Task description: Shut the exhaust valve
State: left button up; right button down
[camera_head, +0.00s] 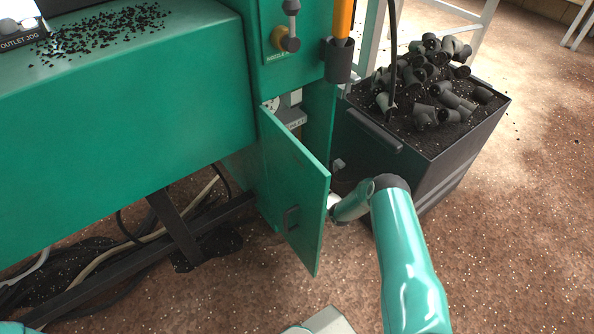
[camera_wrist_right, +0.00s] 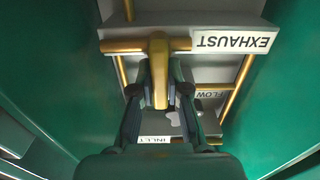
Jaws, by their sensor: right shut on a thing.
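The exhaust valve's brass handle (camera_wrist_right: 159,72) shows in the right wrist view, beside the EXHAUST label (camera_wrist_right: 234,41). It points down the picture, across the short brass pipe (camera_wrist_right: 122,46). My right gripper (camera_wrist_right: 164,100) has its two dark fingers on either side of the handle's lower end and is shut on it. In the head view the open green cabinet door (camera_head: 293,190) hides this gripper and the valve. My right forearm reaches behind the door from the right. My left gripper is not in view.
FLOW (camera_wrist_right: 211,94) and INLET (camera_wrist_right: 160,140) labels sit deeper in the cabinet. Green walls stand close on both sides of the right gripper. A dark bin (camera_head: 400,160) of grey pipe fittings stands right of the cabinet. A holder (camera_head: 339,62) with an orange-handled item hangs above.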

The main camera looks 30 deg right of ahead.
jog(key=c, duration=1.3)
grip_release()
jog(key=shift+s+f, duration=0.1)
jog(key=shift+f, duration=0.05)
jog(key=shift+o, duration=0.8)
jog(key=s+d, duration=0.1)
jog(key=s, duration=1.1)
